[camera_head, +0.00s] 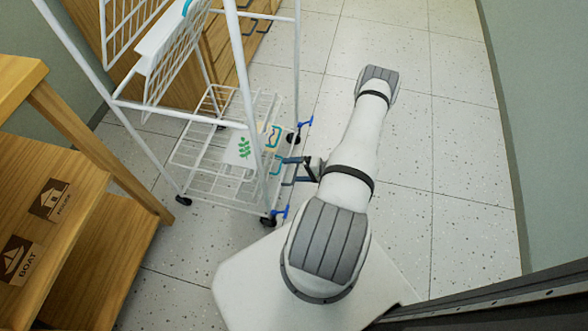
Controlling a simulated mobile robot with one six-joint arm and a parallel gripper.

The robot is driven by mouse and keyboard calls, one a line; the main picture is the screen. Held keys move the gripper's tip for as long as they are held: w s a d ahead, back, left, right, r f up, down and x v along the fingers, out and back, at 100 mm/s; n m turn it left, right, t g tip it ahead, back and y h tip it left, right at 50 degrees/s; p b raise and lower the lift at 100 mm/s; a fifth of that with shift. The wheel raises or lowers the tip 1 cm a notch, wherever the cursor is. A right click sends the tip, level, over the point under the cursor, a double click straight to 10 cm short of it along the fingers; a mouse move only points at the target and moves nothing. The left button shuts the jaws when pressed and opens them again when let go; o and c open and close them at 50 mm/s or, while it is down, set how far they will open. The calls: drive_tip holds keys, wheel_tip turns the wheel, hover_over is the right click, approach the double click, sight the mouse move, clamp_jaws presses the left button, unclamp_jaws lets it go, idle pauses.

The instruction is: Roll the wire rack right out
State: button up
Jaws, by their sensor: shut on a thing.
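The white wire rack (250,75) stands on casters on the tiled floor at the centre left, upright. Its lower wire shelf (190,158) holds flat sheets or cards, one with a green leaf print (241,149). Blue parts show at two of its casters. My gripper (291,170) is low at the rack's right side, shut on the wire rack near the lower shelf's edge. The exact bar between the fingers is too small to make out. My arm reaches down to it from the right. The top of the rack is cut off by the picture's edge.
A wooden shelf unit (70,215) with picture labels stands close on the left. Wooden drawers (222,45) stand behind the rack. A green-grey wall (545,120) bounds the right. Speckled floor (455,140) is clear between my arm and that wall.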

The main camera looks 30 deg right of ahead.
drive_tip(key=shift+s+d+r, duration=0.15)
drive_tip(key=shift+d+r, duration=0.25)
drive_tip(key=shift+r, duration=0.2)
drive_tip(key=shift+s+d+r, duration=0.1)
drive_tip(key=shift+s+d, duration=0.05)
drive_tip(key=shift+s, duration=0.1)
drive_tip(key=c, duration=1.1)
drive_tip(key=s+d, duration=0.4)
drive_tip(key=shift+s+d+r, duration=0.25)
drive_tip(key=shift+s+r, duration=0.1)
drive_tip(key=shift+s, duration=0.05)
drive_tip(key=shift+b, duration=0.35)
